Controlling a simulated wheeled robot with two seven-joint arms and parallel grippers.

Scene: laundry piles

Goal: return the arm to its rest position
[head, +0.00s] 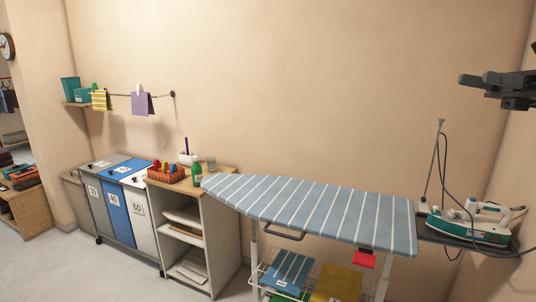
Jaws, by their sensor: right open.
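My right gripper (488,85) is at the upper right edge of the head view. It is dark grey, open and empty, with its fingers pointing left. It is raised in front of the wall, above the iron's end of the ironing board, and touches nothing. Most of the right arm lies outside the picture. My left gripper and arm do not show in this view.
A blue striped ironing board (318,212) stands below, with a green and white iron (468,226) at its right end. A cord rises from there near a thin upright rod (433,160). A shelf unit (222,235) and hampers (120,205) stand left.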

